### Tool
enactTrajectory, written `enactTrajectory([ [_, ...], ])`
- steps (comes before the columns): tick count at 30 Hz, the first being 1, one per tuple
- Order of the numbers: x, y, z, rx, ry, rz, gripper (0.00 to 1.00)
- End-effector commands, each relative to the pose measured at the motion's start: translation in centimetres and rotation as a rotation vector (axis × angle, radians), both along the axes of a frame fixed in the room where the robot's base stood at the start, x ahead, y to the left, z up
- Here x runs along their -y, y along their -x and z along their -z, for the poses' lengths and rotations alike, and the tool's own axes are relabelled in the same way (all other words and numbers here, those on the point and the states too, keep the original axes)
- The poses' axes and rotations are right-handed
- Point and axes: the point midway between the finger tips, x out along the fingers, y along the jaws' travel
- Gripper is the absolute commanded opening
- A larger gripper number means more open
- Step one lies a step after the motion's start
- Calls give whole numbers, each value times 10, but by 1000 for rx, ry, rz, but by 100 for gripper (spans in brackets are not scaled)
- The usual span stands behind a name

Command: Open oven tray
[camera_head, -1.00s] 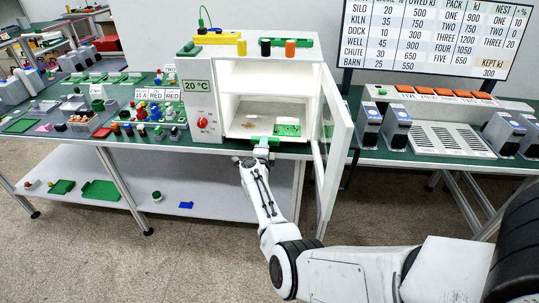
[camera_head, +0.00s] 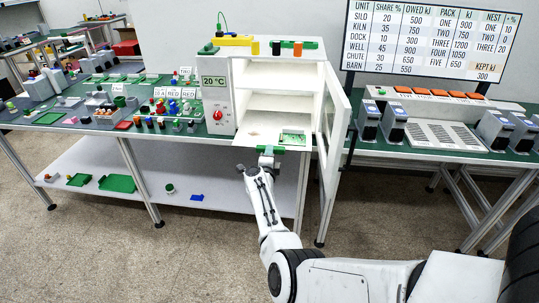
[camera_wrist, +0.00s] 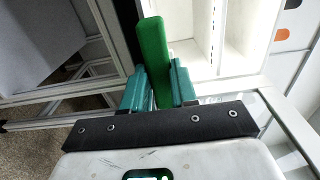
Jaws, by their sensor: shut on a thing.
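The white oven (camera_head: 218,95) stands on the green-topped bench with its door (camera_head: 333,130) swung open to the right. At the bottom of its cavity lies the pale oven tray (camera_head: 262,135), with a green-and-white piece (camera_head: 293,137) on its right part. A green bar (camera_head: 292,148) runs along the tray's front and looks like its handle. My gripper (camera_head: 267,150) is at this bar, at the oven's front. In the wrist view, my gripper (camera_wrist: 158,85) is shut on the green bar (camera_wrist: 153,48), which stands between its teal fingers.
Yellow, black and orange blocks (camera_head: 275,47) sit on the oven's top. Small coloured parts (camera_head: 165,122) crowd the bench to the left. The open door is close to the right of my arm. A second bench (camera_head: 440,140) with grey units stands at right. Floor in front is open.

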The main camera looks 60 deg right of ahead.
Motion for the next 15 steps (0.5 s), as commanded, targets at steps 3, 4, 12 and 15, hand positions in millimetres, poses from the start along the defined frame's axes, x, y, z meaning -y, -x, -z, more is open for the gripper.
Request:
enactTrajectory([
  [3,0,0,2,-2,-2,-1,0],
  [4,0,0,2,-2,-2,-1,0],
  [12,0,0,1,0,-1,0,38],
  [15,-1,0,1,0,-1,0,38],
])
